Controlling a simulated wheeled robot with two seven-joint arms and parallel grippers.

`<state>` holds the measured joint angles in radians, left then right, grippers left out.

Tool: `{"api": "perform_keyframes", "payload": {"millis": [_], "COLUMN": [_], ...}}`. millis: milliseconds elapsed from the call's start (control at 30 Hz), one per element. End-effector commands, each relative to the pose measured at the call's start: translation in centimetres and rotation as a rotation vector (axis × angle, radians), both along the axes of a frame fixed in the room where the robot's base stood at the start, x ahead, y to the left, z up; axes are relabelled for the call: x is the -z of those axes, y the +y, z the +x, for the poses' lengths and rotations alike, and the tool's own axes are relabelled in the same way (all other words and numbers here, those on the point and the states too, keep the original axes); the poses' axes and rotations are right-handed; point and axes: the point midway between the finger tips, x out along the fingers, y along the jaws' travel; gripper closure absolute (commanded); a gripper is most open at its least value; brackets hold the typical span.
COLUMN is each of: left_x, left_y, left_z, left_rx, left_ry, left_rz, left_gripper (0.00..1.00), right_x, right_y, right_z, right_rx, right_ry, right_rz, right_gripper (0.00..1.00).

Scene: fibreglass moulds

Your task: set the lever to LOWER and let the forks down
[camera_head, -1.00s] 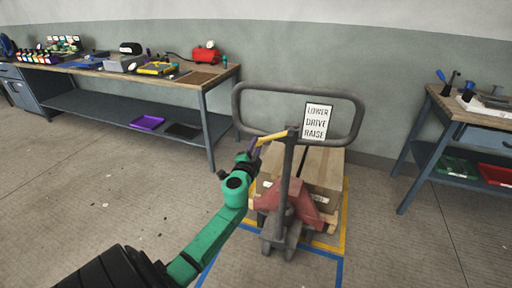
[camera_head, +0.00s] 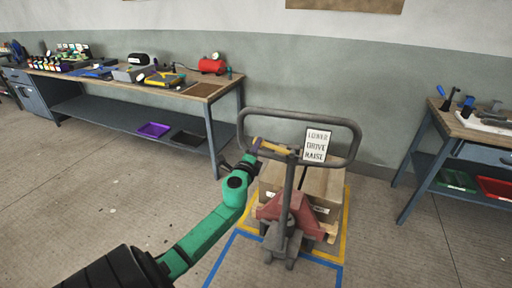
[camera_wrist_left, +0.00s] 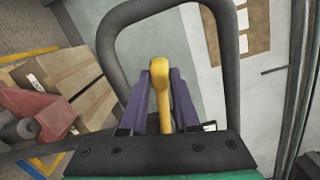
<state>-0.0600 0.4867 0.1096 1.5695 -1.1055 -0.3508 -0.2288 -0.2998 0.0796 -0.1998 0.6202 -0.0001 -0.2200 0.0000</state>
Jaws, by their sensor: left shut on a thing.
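The pallet jack's yellow lever (camera_head: 272,147) sits inside the grey loop handle (camera_head: 352,122), left of the upright tiller. A sign (camera_head: 316,146) on the handle reads LOWER, DRIVE, RAISE from top to bottom. My left gripper (camera_head: 253,150) is at the lever's left end. In the left wrist view, its purple fingers (camera_wrist_left: 160,105) are shut on the yellow lever (camera_wrist_left: 159,80), one on each side. The forks are hidden beneath the pallet with its cardboard boxes (camera_head: 322,187), behind the red jack body (camera_head: 270,207). My right gripper is not in view.
Yellow and blue floor tape (camera_head: 222,262) surrounds the jack and pallet. A workbench (camera_head: 207,88) with tools stands at the back left, and another bench (camera_head: 452,128) at the right. Open floor lies at the left and front.

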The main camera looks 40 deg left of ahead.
Motion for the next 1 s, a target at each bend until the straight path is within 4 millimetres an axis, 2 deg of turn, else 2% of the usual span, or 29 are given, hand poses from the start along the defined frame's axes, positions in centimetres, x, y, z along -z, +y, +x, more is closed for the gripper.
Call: {"api": "perform_keyframes", "payload": {"millis": [33, 100, 333, 967, 1000], "left_x": [-1.0, -1.6, -2.6, -2.9, -2.9], "left_y": [-0.1, -0.3, -0.8, -1.1, -1.1], "left_z": [0.1, 0.1, 0.4, 0.5, 0.5], "left_rx": [0.000, 0.000, 0.000, 0.001, 0.001], "left_ry": [0.014, 0.035, 0.084, 0.107, 0.107], "left_rz": [0.031, 0.075, 0.177, 0.228, 0.228], "left_gripper": [1.00, 1.00, 1.00, 1.00, 0.59], "right_x": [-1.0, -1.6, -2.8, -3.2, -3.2], "right_y": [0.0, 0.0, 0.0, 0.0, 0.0], "right_z": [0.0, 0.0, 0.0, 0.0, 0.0], "right_rx": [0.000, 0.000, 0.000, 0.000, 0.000], "right_ry": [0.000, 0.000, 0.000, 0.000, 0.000], "right_rz": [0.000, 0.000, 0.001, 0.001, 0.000], "right_gripper": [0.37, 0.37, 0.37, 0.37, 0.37]}}
